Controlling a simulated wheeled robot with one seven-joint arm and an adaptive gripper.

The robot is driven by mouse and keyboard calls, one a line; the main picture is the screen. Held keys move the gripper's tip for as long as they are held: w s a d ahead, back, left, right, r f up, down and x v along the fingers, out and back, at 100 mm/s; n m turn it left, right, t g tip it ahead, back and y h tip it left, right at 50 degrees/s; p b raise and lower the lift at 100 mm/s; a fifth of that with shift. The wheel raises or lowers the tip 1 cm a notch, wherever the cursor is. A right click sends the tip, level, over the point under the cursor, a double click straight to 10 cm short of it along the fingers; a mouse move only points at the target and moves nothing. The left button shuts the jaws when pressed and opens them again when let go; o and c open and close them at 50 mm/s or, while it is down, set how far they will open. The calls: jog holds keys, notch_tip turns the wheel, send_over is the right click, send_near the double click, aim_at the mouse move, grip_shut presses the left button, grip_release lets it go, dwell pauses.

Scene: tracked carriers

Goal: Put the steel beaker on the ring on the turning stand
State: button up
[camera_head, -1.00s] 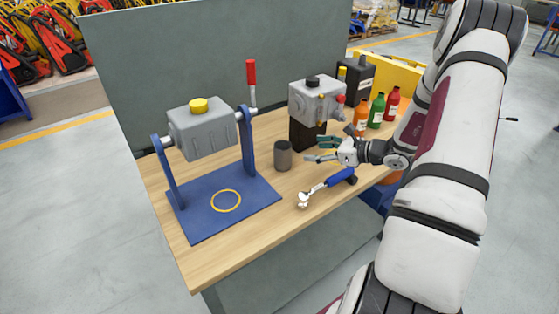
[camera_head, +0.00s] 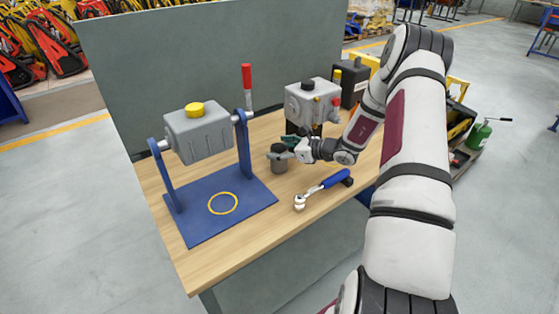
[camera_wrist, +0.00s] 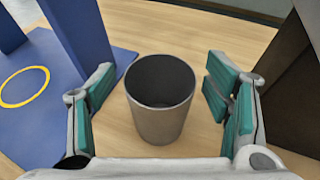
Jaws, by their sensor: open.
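The steel beaker (camera_head: 279,163) is a dark grey open cup standing upright on the wooden table, right of the turning stand. My gripper (camera_head: 283,150) is open around it; in the wrist view the beaker (camera_wrist: 160,115) stands between the green-padded fingers, with a gap on each side. The turning stand has a blue base (camera_head: 190,222), blue posts and a grey block (camera_head: 200,140) with a yellow knob. The yellow ring (camera_head: 223,203) lies flat on the base, empty; it also shows in the wrist view (camera_wrist: 24,86).
A grey device (camera_head: 312,102) on a dark block stands behind my gripper. A ratchet with a blue handle (camera_head: 335,179) lies near the table's front edge. A red-topped lever (camera_head: 247,78) rises from the stand's right post. The table between the beaker and the blue base is clear.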

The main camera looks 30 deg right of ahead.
jog(key=shift+w+f, duration=0.15)
jog(key=shift+w, duration=0.1)
jog(key=shift+a, duration=0.1)
grip_shut()
